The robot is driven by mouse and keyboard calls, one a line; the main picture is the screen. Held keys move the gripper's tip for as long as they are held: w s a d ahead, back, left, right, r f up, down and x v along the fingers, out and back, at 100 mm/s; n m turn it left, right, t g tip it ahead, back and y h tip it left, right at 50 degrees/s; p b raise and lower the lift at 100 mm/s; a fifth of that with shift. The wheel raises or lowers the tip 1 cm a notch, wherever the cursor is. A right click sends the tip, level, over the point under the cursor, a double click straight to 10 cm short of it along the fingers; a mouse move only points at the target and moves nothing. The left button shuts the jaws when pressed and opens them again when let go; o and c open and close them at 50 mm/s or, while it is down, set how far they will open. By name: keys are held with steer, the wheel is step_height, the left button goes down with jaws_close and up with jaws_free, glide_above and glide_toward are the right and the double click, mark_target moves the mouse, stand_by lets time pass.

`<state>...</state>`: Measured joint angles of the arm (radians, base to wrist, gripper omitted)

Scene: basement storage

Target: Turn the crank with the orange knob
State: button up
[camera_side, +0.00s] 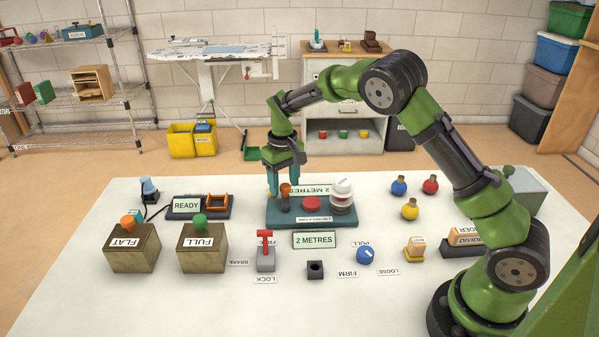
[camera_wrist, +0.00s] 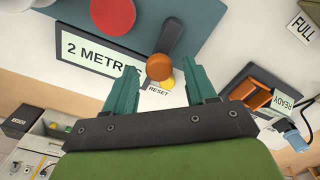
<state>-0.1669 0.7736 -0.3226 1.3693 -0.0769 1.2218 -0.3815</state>
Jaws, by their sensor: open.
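The crank has a dark grey arm (camera_wrist: 171,37) with an orange knob (camera_wrist: 159,67) at its end. In the side view the orange knob (camera_side: 285,189) stands at the left end of a blue-grey panel (camera_side: 330,219). My gripper (camera_side: 283,184) points down over that end of the panel, fingers open on either side of the knob. In the wrist view my gripper (camera_wrist: 161,78) shows the knob between its two teal fingertips, with gaps on both sides. I cannot tell the exact height of the fingertips against the knob.
The panel also carries a red button (camera_side: 312,203), a white-and-red stacked dial (camera_side: 342,194) and a "2 METRES" display (camera_wrist: 98,52). A READY device (camera_side: 187,206) and a red-handled lever (camera_side: 265,252) stand nearby.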

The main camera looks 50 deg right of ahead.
jaws_close()
steer(key=m, duration=0.2)
steer(key=s+d+m, duration=0.1)
steer(key=m, duration=0.1)
steer(key=shift+s, duration=0.1)
stand_by(0.4)
jaws_free()
step_height(320, 180, up, 17)
stand_by(0.6)
